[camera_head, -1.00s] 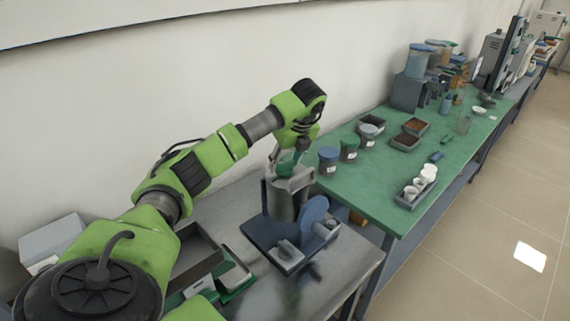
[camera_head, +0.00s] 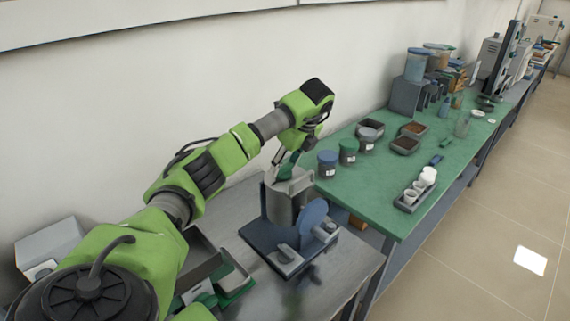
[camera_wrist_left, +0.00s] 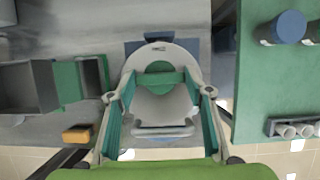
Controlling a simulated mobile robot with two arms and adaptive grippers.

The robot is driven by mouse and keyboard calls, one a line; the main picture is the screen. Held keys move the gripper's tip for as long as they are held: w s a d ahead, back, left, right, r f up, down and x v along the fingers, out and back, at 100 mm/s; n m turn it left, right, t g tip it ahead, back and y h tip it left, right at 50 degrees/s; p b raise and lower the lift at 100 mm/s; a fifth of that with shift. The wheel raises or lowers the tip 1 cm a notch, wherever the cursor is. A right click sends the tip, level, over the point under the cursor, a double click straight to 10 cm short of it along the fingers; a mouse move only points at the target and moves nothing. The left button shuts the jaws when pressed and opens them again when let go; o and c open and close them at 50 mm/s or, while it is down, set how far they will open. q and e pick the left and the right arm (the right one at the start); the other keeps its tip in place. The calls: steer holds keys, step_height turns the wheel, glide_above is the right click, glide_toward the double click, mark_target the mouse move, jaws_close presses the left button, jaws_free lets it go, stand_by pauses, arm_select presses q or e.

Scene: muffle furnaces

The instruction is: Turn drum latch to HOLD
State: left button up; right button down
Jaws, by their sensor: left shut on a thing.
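The grey drum (camera_head: 287,207) stands on a dark blue base (camera_head: 255,237) on the grey bench. A blue round disc (camera_head: 314,212) stands upright at its front. My left gripper (camera_head: 285,170) is over the top of the drum, pointing down. In the left wrist view, a green round piece with a raised bar (camera_wrist_left: 160,80) lies between the fingertips on the drum's grey top (camera_wrist_left: 178,55). The left gripper (camera_wrist_left: 159,77) is shut on this green latch. Any HOLD marking is too small to read. My right gripper is not in view.
A green-topped bench (camera_head: 345,190) at the right bears several lidded jars, dark trays and a rack of white cups (camera_head: 415,192). Open grey and green trays (camera_head: 232,280) lie left of the drum base. The wall stands close behind.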

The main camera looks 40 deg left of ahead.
arm_select(q)
steer(key=o, duration=1.1)
steer(key=v, duration=1.2)
